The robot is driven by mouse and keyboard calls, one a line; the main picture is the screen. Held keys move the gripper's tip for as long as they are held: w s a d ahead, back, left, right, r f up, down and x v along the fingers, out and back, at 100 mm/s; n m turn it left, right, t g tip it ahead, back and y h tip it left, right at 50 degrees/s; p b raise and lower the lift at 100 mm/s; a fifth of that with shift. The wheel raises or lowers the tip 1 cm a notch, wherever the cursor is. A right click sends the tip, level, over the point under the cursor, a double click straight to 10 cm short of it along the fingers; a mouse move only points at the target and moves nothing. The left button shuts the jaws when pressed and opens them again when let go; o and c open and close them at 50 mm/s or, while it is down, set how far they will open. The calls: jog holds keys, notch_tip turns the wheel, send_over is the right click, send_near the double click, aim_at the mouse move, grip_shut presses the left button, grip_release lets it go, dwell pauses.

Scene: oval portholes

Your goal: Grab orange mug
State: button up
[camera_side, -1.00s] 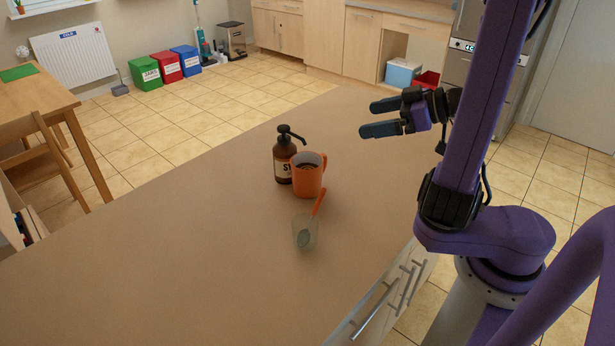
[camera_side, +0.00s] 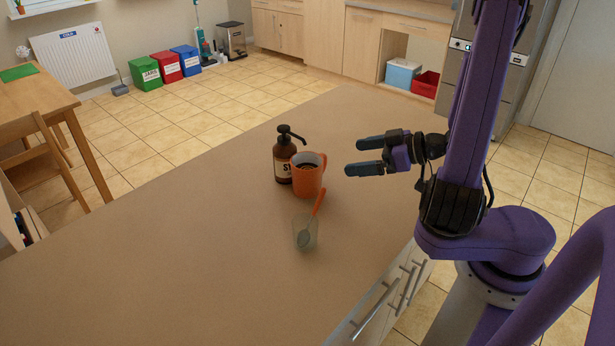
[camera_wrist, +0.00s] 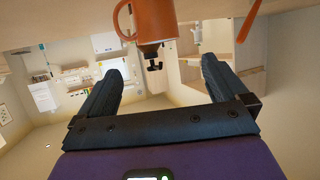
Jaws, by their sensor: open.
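The orange mug (camera_side: 308,178) stands upright on the brown countertop (camera_side: 200,240) in the side view, with dark contents and its handle toward the upper right. My gripper (camera_side: 354,158) is open and empty, to the right of the mug and apart from it. Its two dark fingers point left, toward the mug. In the wrist view the image looks upside down; the mug (camera_wrist: 155,20) shows at the top, beyond and between the spread fingers (camera_wrist: 158,75), with its upper part cut off by nothing but its base near the frame edge.
A brown pump bottle (camera_side: 283,160) stands just behind and left of the mug. A clear glass (camera_side: 305,235) with an orange-handled utensil (camera_side: 319,202) stands in front of it. The counter to the left is clear.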

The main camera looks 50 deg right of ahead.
send_near(293, 163)
jog(key=f, duration=0.1)
jog(key=shift+d+x, duration=0.2)
jog(key=shift+x, duration=1.4)
jog(key=shift+d+x, duration=0.2)
jog(key=shift+x, duration=1.45)
jog(key=shift+w, duration=0.1)
jog(key=c, duration=1.2)
jog(key=shift+c, duration=0.8)
jog(key=shift+r, duration=0.1)
jog(key=shift+r, duration=0.1)
